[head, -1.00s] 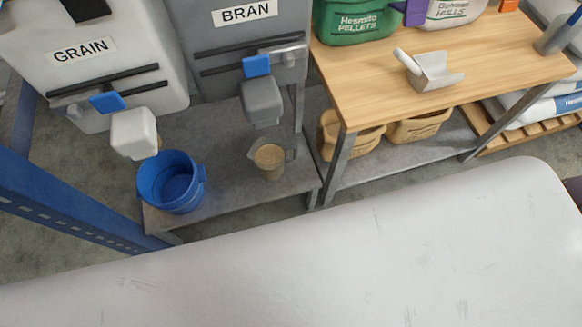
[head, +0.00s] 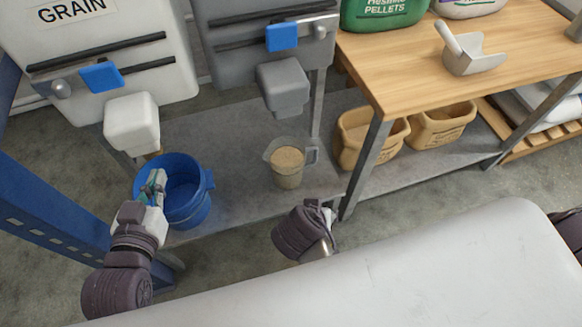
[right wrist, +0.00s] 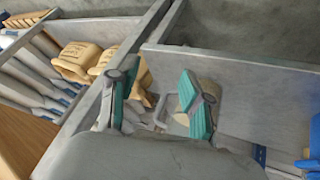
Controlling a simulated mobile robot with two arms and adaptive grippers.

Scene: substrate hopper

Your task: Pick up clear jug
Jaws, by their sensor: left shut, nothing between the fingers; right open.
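The clear jug (head: 288,168), with tan material inside and a handle on its right, stands upright on the grey low shelf (head: 235,205) under the bran spout. My right gripper (head: 326,214) is in front of and to the right of it, apart from it in the head view. In the right wrist view my right gripper (right wrist: 157,92) has its teal fingers spread, with the jug's handle (right wrist: 163,110) showing between them; the right finger partly hides the jug body. My left gripper (head: 155,183) is shut and empty, in front of the left side of the blue bucket.
The blue bucket (head: 190,195) stands left of the jug. The grey bran spout (head: 284,88) hangs above and behind the jug, the white grain spout (head: 132,122) further left. A table leg (head: 365,165) and tan tubs (head: 440,126) are to the right.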

